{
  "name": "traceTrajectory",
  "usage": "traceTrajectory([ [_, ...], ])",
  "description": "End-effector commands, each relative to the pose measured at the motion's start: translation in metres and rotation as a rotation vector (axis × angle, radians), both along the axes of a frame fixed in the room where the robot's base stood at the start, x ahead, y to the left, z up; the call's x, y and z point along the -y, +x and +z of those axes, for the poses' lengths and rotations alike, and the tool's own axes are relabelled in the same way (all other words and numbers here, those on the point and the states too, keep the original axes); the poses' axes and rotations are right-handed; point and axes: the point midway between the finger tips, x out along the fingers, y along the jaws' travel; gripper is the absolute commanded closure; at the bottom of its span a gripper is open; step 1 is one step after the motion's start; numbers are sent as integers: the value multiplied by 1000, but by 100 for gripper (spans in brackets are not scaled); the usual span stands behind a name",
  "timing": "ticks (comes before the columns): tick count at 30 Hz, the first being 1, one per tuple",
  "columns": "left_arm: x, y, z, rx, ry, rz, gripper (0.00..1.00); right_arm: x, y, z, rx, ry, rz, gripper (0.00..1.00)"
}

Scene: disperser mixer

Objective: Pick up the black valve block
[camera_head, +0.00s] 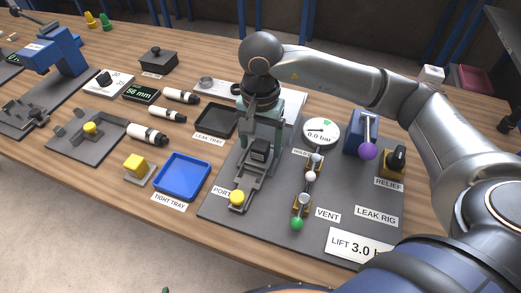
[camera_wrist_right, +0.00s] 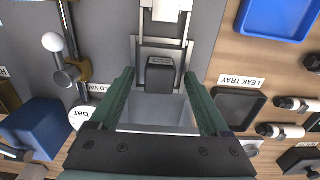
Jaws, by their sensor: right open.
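The black valve block (camera_head: 259,150) sits in the grey fixture on the leak rig plate (camera_head: 340,222). It shows in the right wrist view (camera_wrist_right: 160,76) as a dark block with a small unreadable label on top. My right gripper (camera_head: 262,136) points down over it, with green-grey fingers. In the right wrist view the open gripper (camera_wrist_right: 160,78) has one fingertip on each side of the block, with gaps visible. I cannot tell how far down the fingers reach. My left gripper is not in view.
A yellow knob (camera_head: 237,198) is in front of the block. A gauge (camera_head: 321,134), a white-ball lever (camera_head: 311,176), a green ball (camera_head: 297,223) and a blue unit (camera_head: 361,132) stand to its right. The black leak tray (camera_head: 215,121) and blue tight tray (camera_head: 183,177) lie left.

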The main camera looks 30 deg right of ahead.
Motion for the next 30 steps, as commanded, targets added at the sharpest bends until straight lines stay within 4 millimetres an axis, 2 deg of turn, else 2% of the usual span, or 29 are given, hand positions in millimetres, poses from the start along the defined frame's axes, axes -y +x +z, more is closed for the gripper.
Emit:
traceTrajectory([
  [3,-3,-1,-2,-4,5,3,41,0,-1,-11,-1,0,0,20],
  [11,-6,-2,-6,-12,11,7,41,0,0,-12,1,-1,0,21],
  [30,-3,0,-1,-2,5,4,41,0,0,-12,1,-1,0,93],
])
